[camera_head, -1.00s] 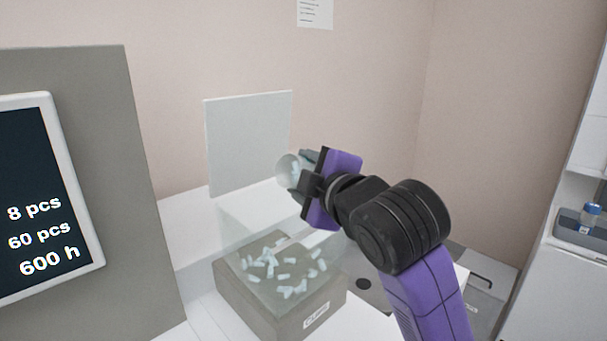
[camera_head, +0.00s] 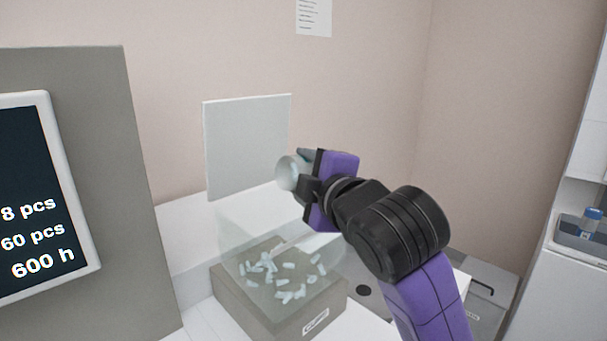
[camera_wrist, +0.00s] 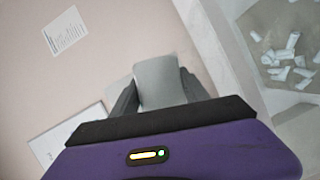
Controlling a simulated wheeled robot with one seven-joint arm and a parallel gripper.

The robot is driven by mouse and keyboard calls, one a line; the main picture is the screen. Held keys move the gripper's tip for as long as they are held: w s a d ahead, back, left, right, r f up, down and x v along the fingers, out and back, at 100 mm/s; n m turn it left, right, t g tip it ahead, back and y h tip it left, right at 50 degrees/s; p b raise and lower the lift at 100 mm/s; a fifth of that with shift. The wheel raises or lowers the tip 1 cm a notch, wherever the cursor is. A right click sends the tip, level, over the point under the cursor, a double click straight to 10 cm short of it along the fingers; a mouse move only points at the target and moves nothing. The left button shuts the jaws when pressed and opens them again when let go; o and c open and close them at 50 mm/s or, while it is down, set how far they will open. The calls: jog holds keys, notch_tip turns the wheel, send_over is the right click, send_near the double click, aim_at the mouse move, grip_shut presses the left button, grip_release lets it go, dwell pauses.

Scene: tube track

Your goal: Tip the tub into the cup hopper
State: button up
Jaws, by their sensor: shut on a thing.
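My gripper (camera_head: 301,178) is shut on a small pale translucent tub (camera_head: 287,172). The tub is tilted on its side, its mouth facing left in the head view. In the wrist view the tub (camera_wrist: 160,82) sits between the two dark fingers. The cup hopper (camera_head: 232,262) is a clear-walled bin on a grey base with a label on its front. It lies below and slightly left of my gripper. Several pale cups (camera_head: 267,264) lie loose inside the hopper, and they also show at the right of the wrist view (camera_wrist: 291,62). I cannot see into the tub.
A white upright panel (camera_head: 247,147) stands behind the hopper. A large grey cabinet with a screen (camera_head: 40,200) stands at the left. A tray with a blue-capped bottle (camera_head: 591,220) sits on a shelf at the far right. A paper sheet hangs on the wall.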

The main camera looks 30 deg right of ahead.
jog(key=shift+b, duration=0.3)
jog(key=shift+r+n+t+b, duration=0.35)
jog(key=shift+n+t+b, duration=0.05)
jog(key=shift+n, duration=0.4)
dwell(0.4)
jog(key=shift+d+n+b, duration=0.1)
jog(key=shift+n+b, duration=0.4)
jog(key=shift+b, duration=0.1)
jog(key=shift+r+n+t, duration=0.3)
jog(key=shift+b, duration=0.3)
jog(key=shift+r+n+t+b, duration=0.4)
jog(key=shift+n+b, duration=0.2)
jog(key=shift+n, duration=0.3)
jog(key=shift+f, duration=0.1)
